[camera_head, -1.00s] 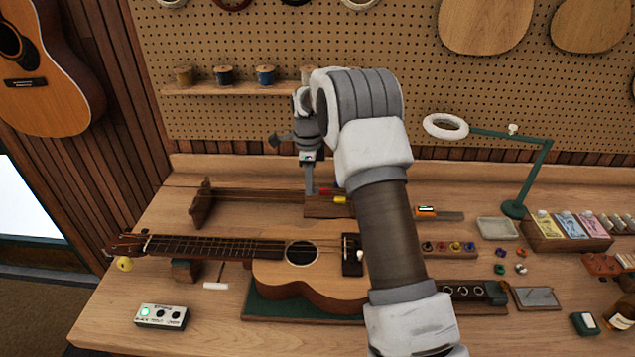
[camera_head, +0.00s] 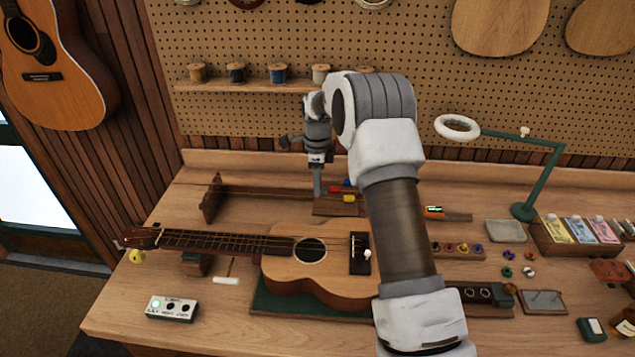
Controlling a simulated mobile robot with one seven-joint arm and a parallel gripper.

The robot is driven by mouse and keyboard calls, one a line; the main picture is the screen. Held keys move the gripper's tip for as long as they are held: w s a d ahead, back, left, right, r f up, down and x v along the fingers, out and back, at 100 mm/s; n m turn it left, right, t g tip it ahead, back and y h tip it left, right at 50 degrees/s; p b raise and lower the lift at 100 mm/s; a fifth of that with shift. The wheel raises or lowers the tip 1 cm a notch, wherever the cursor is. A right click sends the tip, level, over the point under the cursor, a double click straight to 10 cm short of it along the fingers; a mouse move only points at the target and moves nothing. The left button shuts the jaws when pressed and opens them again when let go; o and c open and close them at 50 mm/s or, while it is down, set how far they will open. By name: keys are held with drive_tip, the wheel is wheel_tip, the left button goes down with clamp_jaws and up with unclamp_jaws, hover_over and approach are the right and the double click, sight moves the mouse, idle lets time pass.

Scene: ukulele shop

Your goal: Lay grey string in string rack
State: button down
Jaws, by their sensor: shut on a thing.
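The string rack (camera_head: 211,200) is a low wooden stand at the back left of the bench. It has a notched upright at its left and a wooden block at its right. Thin strings span between them. Red (camera_head: 335,190), blue (camera_head: 347,184) and yellow (camera_head: 349,198) string ends sit at the block. My gripper (camera_head: 317,190) points down at the block's left edge, just left of the coloured ends. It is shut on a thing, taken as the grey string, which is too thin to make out. My arm hides the area right of the block.
A ukulele (camera_head: 310,265) lies on a green mat in front of the rack. A spool shelf (camera_head: 240,86) is on the pegboard behind.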

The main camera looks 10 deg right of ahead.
sight(318, 211)
drive_tip(key=shift+f+b, duration=1.65)
drive_tip(key=shift+f, duration=1.4)
drive_tip(key=shift+c, duration=2.2)
unclamp_jaws()
drive_tip(key=shift+r, duration=0.15)
drive_tip(key=shift+r+p, duration=1.75)
drive_tip(key=shift+r, duration=1.6)
drive_tip(key=shift+r, duration=0.1)
